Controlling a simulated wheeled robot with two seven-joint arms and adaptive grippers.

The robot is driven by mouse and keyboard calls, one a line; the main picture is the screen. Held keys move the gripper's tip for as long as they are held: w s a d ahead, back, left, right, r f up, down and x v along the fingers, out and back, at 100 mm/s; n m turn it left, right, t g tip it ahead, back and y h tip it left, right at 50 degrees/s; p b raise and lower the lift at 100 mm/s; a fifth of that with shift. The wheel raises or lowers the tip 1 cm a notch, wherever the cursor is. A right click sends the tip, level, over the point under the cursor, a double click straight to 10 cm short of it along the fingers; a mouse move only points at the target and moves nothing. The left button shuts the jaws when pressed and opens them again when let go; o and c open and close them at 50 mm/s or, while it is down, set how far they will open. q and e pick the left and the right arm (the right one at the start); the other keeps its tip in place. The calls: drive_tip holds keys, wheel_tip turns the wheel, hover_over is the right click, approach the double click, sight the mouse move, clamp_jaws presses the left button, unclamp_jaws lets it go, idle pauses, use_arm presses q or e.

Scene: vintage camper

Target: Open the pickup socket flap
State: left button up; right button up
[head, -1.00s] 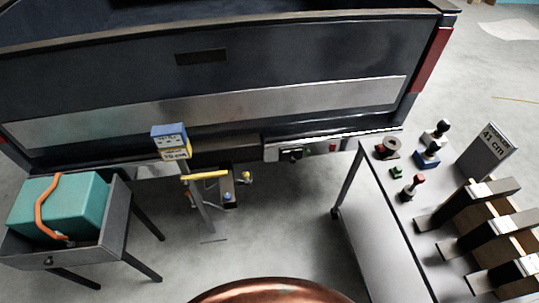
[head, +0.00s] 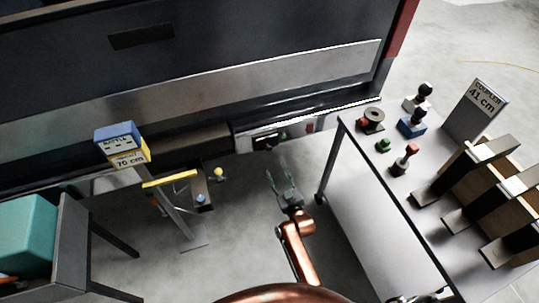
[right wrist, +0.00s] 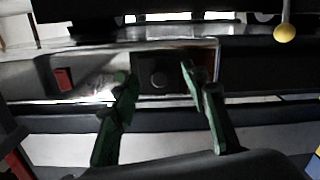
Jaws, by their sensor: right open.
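The pickup's rear bumper carries a light panel (head: 240,137) with a dark socket (head: 264,142) on it. In the right wrist view the socket shows as a dark square plate (right wrist: 172,76) with a round dark centre, framed between my fingertips. I cannot tell whether its flap is shut. My right gripper (head: 281,179) is open and empty, in front of and below the socket in the head view, apart from it. Its two green fingers also show in the right wrist view (right wrist: 155,78). My left gripper is not in view.
A post sign (head: 118,146) with a yellow bar stands left of my right arm. A grey table (head: 362,190) with plugs and blocks stands close on the right. A teal box (head: 25,235) sits on a stand at left. A red part (right wrist: 63,78) is beside the socket.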

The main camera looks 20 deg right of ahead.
sight(269, 150)
drive_tip(key=shift+t, duration=0.4)
drive_tip(key=w+r, duration=0.1)
drive_tip(key=w, duration=0.1)
drive_tip(key=w+r+b, duration=0.1)
drive_tip(key=w, duration=0.2)
drive_tip(key=w+b, duration=0.1)
drive_tip(key=w, duration=0.1)
drive_tip(key=shift+w+r, duration=0.25)
drive_tip(key=shift+r, duration=0.15)
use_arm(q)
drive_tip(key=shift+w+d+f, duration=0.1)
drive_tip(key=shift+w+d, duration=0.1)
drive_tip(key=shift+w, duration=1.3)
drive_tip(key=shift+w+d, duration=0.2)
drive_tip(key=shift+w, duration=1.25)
use_arm(e)
drive_tip(key=shift+w, duration=0.65)
drive_tip(key=shift+r, duration=0.1)
drive_tip(key=shift+c, duration=0.3)
clamp_jaws()
